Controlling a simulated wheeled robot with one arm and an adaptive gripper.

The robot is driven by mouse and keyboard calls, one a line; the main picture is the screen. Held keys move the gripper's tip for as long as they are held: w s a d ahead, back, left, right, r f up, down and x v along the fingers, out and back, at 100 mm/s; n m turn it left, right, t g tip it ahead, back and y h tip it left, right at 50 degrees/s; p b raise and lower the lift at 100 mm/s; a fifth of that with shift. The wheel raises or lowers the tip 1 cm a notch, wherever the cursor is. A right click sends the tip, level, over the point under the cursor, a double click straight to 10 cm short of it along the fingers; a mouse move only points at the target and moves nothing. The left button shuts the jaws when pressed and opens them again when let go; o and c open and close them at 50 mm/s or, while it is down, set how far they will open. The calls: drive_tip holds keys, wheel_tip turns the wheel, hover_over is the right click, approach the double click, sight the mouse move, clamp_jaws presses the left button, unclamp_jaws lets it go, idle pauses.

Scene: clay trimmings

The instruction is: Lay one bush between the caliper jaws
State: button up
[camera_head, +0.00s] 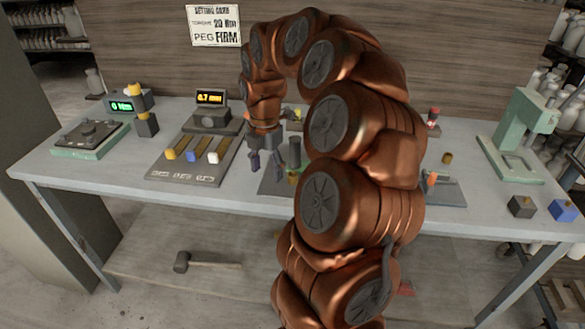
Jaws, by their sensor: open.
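A grey measuring device (210,118) with a lit millimetre display (210,97) stands at the back, left of centre; it looks like the caliper, but its jaws are too small to make out. In front of it, a dark labelled board (190,173) holds three small pieces that look like bushes: a yellow one (170,155), a blue one (191,156) and a white one (213,157). My gripper (266,162) points down just right of this board, open, with its dark fingers apart. Nothing shows between them.
A torque display (121,106) and turntable-like device (90,136) are at left. A green press (522,130), black block (521,206) and blue block (564,211) are at right. My arm hides the middle.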

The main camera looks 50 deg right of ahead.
sight(292, 174)
drive_tip(key=d+n, duration=0.1)
drive_tip(key=d, duration=0.2)
drive_tip(key=d+n+p, duration=0.1)
drive_tip(key=d, duration=0.2)
drive_tip(key=d+n, duration=0.1)
drive_tip(key=d, duration=0.2)
drive_tip(key=shift+s+r+p, duration=0.1)
drive_tip(key=shift+r+p, duration=0.2)
drive_tip(key=shift+p, duration=0.05)
drive_tip(key=shift+s+a+f+p, duration=0.1)
drive_tip(key=shift+f+p, duration=0.35)
drive_tip(key=shift+f, duration=1.5)
drive_tip(key=shift+s+a+f+p, duration=0.1)
drive_tip(key=shift+f+p, duration=0.35)
drive_tip(key=shift+f, duration=1.45)
clamp_jaws()
